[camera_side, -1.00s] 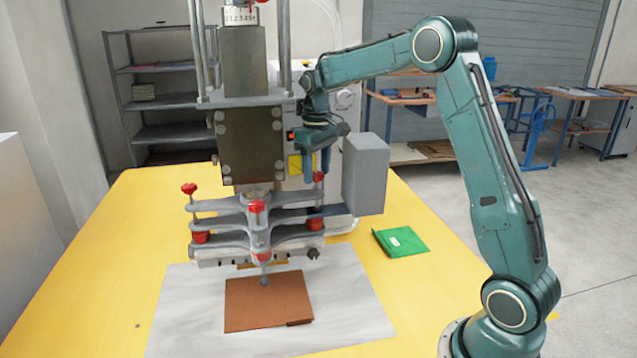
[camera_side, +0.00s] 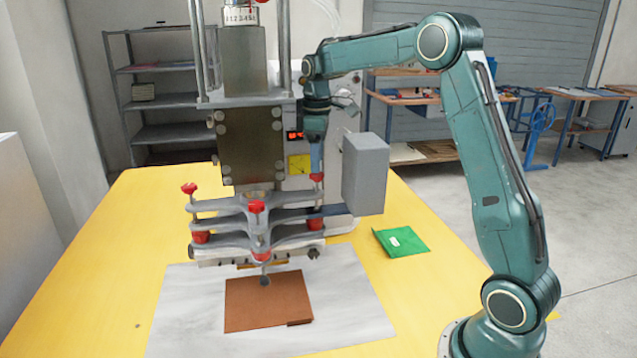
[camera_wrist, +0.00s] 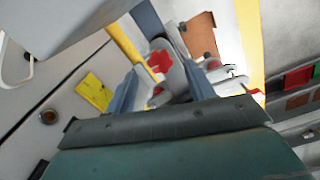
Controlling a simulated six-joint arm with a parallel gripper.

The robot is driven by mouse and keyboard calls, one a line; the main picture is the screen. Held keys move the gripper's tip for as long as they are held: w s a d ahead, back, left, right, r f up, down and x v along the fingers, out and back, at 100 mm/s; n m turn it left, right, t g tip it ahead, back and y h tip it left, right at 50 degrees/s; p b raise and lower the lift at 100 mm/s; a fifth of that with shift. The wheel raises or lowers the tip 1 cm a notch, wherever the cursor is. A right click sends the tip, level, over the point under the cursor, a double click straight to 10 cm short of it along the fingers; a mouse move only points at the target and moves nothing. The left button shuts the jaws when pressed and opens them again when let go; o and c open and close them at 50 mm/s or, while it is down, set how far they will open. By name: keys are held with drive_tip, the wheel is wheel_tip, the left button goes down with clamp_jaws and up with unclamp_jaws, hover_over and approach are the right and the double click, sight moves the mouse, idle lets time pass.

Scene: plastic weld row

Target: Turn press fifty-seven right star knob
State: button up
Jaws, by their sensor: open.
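The press (camera_side: 252,145) stands on the yellow table, with a grey clamp assembly of stacked plates (camera_side: 258,220) at its lower end. The right red star knob (camera_side: 317,177) tops the post at the right end of that assembly. My gripper (camera_side: 316,165) points down directly above this knob, its tips at or just over it. In the wrist view the red star knob (camera_wrist: 160,61) appears between the two blue-grey fingers of my open gripper (camera_wrist: 161,70). Whether the fingers touch the knob cannot be told.
A grey box (camera_side: 365,175) stands close to the right of my gripper. Other red knobs sit at the left (camera_side: 189,188) and front (camera_side: 257,207). A brown sheet (camera_side: 268,302) lies below on a pale mat (camera_side: 190,320). A green packet (camera_side: 402,241) lies to the right.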

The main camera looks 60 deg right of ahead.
wheel_tip(320, 180, up, 11)
drive_tip(key=s+a+r+m+t, duration=0.2)
drive_tip(key=s+a+t, duration=0.1)
drive_tip(key=s+a, duration=0.85)
drive_tip(key=s+a+f+m+t, duration=0.1)
drive_tip(key=s+a+f, duration=0.1)
drive_tip(key=s, duration=0.4)
drive_tip(key=s+a+f+m, duration=0.1)
drive_tip(key=s+a+f, duration=0.2)
drive_tip(key=s, duration=0.3)
drive_tip(key=shift+s+f+m+t, duration=0.25)
drive_tip(key=shift+f+m+t, duration=0.05)
drive_tip(key=shift+f+t, duration=0.1)
idle(0.8)
idle(0.4)
drive_tip(key=shift+m+t, duration=0.4)
drive_tip(key=shift+s+a+f, duration=0.2)
drive_tip(key=shift+s+f, duration=0.45)
drive_tip(key=shift+s, duration=0.05)
drive_tip(key=shift+s+a+f, duration=0.2)
drive_tip(key=shift+s+f, duration=0.45)
drive_tip(key=shift+s+a+f, duration=0.2)
drive_tip(key=shift+s+f, duration=0.45)
drive_tip(key=shift+s, duration=0.05)
